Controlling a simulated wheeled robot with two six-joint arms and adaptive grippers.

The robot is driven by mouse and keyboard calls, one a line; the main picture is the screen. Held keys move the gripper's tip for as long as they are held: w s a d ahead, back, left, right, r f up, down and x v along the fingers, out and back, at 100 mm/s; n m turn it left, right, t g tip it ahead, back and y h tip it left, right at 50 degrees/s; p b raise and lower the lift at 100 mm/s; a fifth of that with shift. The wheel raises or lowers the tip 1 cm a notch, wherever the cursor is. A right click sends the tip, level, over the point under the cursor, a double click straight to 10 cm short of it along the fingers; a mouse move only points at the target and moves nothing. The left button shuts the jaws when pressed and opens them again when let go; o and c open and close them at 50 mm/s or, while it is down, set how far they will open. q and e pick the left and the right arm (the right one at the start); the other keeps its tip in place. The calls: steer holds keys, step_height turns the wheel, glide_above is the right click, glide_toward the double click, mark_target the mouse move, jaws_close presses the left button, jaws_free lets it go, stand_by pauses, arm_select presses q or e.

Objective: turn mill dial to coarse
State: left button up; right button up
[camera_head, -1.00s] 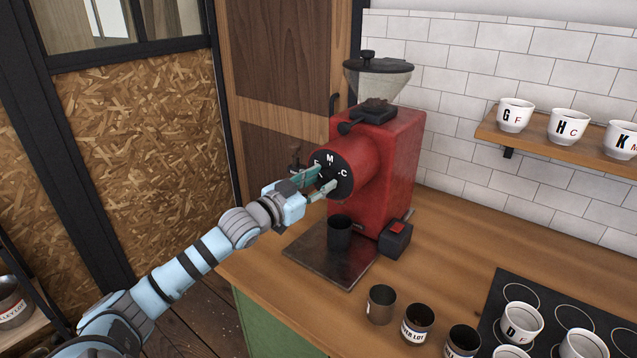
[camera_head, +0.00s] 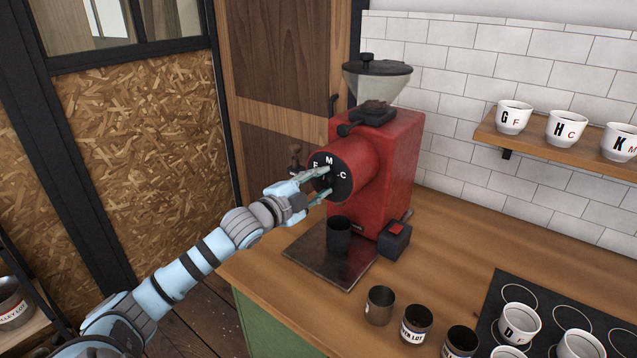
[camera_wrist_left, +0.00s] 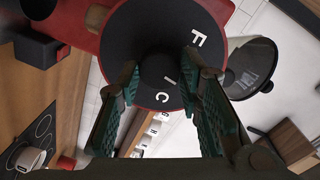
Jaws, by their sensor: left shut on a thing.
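The red mill (camera_head: 387,165) stands on the wooden counter. Its round black dial face (camera_head: 345,184) carries white letters F at left, M at top and C at right. My left gripper (camera_head: 326,181) reaches the dial from the left, with one finger above the other. In the left wrist view the two green-padded fingers are shut on the dark dial knob (camera_wrist_left: 158,70), whose outline is hard to make out. A white mark shows between the fingers, close to the C. F is also visible there; M is hidden. My right gripper is not in view.
A dark cup (camera_head: 339,236) stands on the metal tray (camera_head: 317,262) under the dial. A small black box with a red top (camera_head: 396,239) sits beside the mill. Several cups stand at the counter's front right, and several white cups on the shelf (camera_head: 560,143).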

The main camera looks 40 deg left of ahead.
arm_select(q)
steer(key=m, duration=0.5)
steer(key=shift+r+y+p, duration=0.1)
steer(key=shift+y+p, duration=0.2)
steer(key=shift+p, duration=0.1)
steer(key=m, duration=0.4)
steer(key=shift+d+m+p, duration=0.1)
steer(key=shift+m+p, duration=0.2)
steer(key=shift+p, duration=0.05)
steer(key=shift+r, duration=0.1)
steer(key=o, duration=0.9)
steer(key=shift+o, duration=1.3)
steer(key=shift+w, duration=0.1)
